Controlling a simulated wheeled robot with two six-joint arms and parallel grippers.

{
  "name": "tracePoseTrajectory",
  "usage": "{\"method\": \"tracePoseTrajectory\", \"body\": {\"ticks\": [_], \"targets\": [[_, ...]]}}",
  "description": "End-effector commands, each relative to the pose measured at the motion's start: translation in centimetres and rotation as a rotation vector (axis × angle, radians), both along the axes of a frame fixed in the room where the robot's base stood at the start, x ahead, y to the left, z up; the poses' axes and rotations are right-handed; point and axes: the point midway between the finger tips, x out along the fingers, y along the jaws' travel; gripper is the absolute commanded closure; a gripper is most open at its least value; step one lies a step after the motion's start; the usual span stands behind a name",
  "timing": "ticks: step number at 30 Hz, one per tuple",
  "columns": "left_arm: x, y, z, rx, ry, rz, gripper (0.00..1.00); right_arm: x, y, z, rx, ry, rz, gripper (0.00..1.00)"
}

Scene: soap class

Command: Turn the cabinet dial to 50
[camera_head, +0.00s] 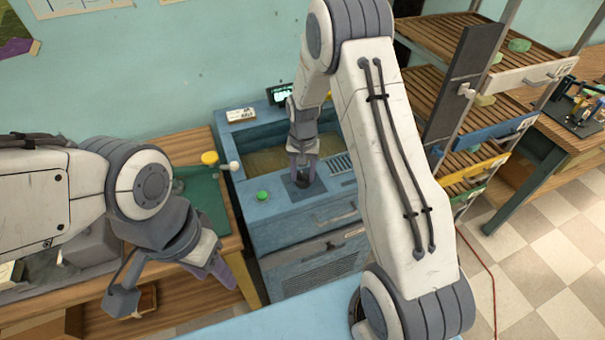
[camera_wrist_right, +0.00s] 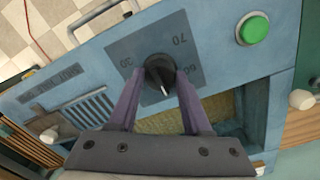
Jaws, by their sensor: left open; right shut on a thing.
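The blue cabinet (camera_head: 310,212) stands against the wall in the head view. A white pointer line on the dial points down in the wrist picture, between my fingers. My right gripper (camera_wrist_right: 158,92) is shut on the dial, one purple finger on each side; it also shows in the head view (camera_head: 303,168). My left gripper (camera_head: 217,270) is open, left of the cabinet and away from it.
A green button (camera_head: 262,196) is on the cabinet top, near the dial; a small display (camera_head: 281,94) stands behind. A wooden table (camera_head: 180,290) is on the left. A rack with wooden shelves (camera_head: 440,37) stands close on the right.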

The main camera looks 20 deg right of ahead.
Motion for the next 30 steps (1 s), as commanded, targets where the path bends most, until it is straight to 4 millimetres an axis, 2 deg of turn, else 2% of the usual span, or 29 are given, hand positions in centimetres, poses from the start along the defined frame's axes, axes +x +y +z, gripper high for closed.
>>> {"method": "tracePoseTrajectory", "body": {"ticks": [15, 16, 17, 18, 26, 30], "targets": [[0.0, 0.0, -0.01, 0.0, 0.0, 0.0, 0.5, 0.16, -0.04, 0.16, -0.001, -0.005, -0.018, 1.0], [0.0, 0.0, -0.01, 0.0, 0.0, 0.0, 0.5, 0.16, -0.04, 0.16, -0.001, -0.005, -0.018, 0.4], [0.0, 0.0, -0.01, 0.0, 0.0, 0.0, 0.5, 0.15, -0.03, 0.15, 0.0, -0.004, -0.018, 0.28], [0.0, 0.0, -0.01, 0.0, 0.0, 0.0, 0.5, 0.14, -0.03, 0.14, 0.0, -0.004, -0.018, 0.21], [0.0, 0.0, -0.03, 0.0, 0.0, 0.0, 0.5, 0.06, -0.01, 0.07, 0.0, -0.002, -0.017, 0.21], [0.0, 0.0, -0.3, 0.0, 0.0, 0.0, 0.5, 0.13, -0.01, 0.73, 0.0, -0.004, -0.017, 0.21]]}}
